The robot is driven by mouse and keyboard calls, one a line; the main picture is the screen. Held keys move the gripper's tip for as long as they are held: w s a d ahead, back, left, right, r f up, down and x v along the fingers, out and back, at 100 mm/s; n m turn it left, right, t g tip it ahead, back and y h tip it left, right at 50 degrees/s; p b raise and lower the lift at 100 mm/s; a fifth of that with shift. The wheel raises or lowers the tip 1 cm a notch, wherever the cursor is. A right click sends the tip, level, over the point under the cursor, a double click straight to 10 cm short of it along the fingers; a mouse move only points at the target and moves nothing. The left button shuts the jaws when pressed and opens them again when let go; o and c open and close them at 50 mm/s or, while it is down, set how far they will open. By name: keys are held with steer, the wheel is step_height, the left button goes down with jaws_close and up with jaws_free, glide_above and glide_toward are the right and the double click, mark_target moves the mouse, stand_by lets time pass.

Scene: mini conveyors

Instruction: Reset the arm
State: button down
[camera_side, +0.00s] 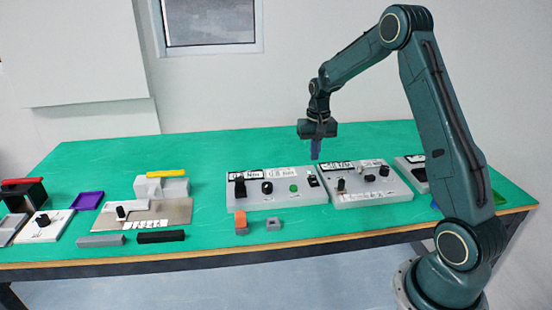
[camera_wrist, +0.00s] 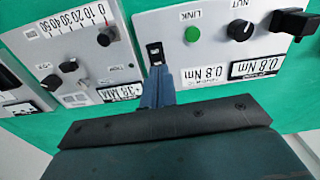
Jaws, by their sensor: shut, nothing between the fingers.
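My gripper (camera_side: 316,150) hangs from my arm above the back of the table, pointing down. Its blue-grey fingers are together with nothing between them. In the wrist view the shut fingertips (camera_wrist: 157,72) appear just below a black rocker switch (camera_wrist: 155,54) on the control box (camera_wrist: 180,65) with the green button. In the side view that box (camera_side: 275,203) stands left of a second control box (camera_side: 355,198) with knobs and a scale. I cannot tell whether the fingertips touch the box; the side view shows them behind and above it.
A third box (camera_side: 410,172) is partly behind my arm. An orange-and-grey block (camera_side: 241,228) and a grey block (camera_side: 274,224) lie in front. A black bar (camera_side: 160,237), a grey bar (camera_side: 101,241) and a purple tray (camera_side: 87,201) are left. The back of the green table (camera_side: 230,150) is clear.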

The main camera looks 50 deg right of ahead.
steer(key=s+a+r+n+t, duration=0.1)
steer(key=s+a+r+n, duration=0.1)
steer(key=s+a+r, duration=0.4)
steer(key=s+a+r+n+t, duration=0.1)
steer(key=s+a+r+n, duration=0.1)
steer(key=a+r, duration=0.7)
steer(key=s+a+r+n+t, duration=0.1)
steer(key=s+a+n, duration=0.1)
steer(key=s+a, duration=0.3)
steer(key=s+a+r+n+t, duration=0.1)
steer(key=s+a, duration=0.3)
steer(key=s, duration=0.7)
steer(key=shift+s+a+r+n+t, duration=0.35)
steer(key=shift+n+t, duration=0.35)
steer(key=shift+n, duration=0.1)
